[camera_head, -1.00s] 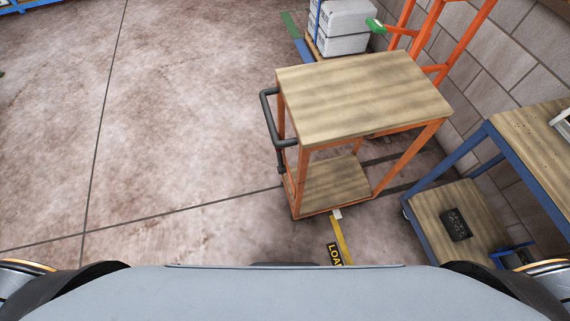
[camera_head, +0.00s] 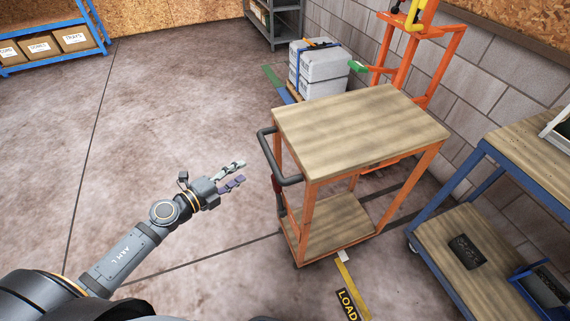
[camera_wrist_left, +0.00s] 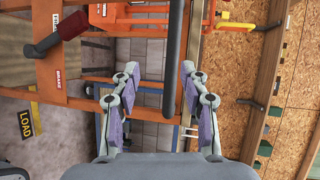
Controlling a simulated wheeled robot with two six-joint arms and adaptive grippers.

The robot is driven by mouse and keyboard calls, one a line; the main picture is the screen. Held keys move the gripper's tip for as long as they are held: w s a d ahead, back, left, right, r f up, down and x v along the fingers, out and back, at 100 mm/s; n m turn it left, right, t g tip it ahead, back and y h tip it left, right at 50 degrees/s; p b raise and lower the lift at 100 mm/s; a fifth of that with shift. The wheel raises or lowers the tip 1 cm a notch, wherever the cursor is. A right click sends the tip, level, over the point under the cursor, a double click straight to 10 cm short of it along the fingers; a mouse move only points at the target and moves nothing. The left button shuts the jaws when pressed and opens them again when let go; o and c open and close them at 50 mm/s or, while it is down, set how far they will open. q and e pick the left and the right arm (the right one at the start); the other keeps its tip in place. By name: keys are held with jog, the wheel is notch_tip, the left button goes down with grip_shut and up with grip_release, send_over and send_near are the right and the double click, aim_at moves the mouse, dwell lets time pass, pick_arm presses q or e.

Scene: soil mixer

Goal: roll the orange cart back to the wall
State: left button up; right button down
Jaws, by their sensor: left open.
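The orange cart (camera_head: 360,115) has a wooden top, a lower wooden shelf (camera_head: 336,222) and an orange frame. It stands right of centre in the head view, a little out from the block wall. Its dark push handle (camera_head: 267,155) is on its left side. My left gripper (camera_head: 240,173) is open and empty, left of the handle and apart from it. In the left wrist view the dark handle bar (camera_wrist_left: 173,60) runs just beyond and between the open fingers (camera_wrist_left: 160,100). A red lever (camera_wrist_left: 62,35) shows there by a brake label. My right gripper is not in view.
A blue-framed bench (camera_head: 475,150) stands right of the cart along the block wall (camera_head: 465,75). A yellow floor line with a load label (camera_head: 348,302) lies in front. The floor at left is clear.

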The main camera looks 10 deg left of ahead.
aim_at(271, 158)
pick_arm(q)
jog(key=shift+m+g+h, duration=0.3)
jog(key=shift+m+h, duration=0.2)
jog(key=shift+m, duration=0.3)
jog(key=w+d, duration=0.8)
jog(key=shift+d+p, duration=0.15)
jog(key=shift+p, duration=0.15)
grip_shut()
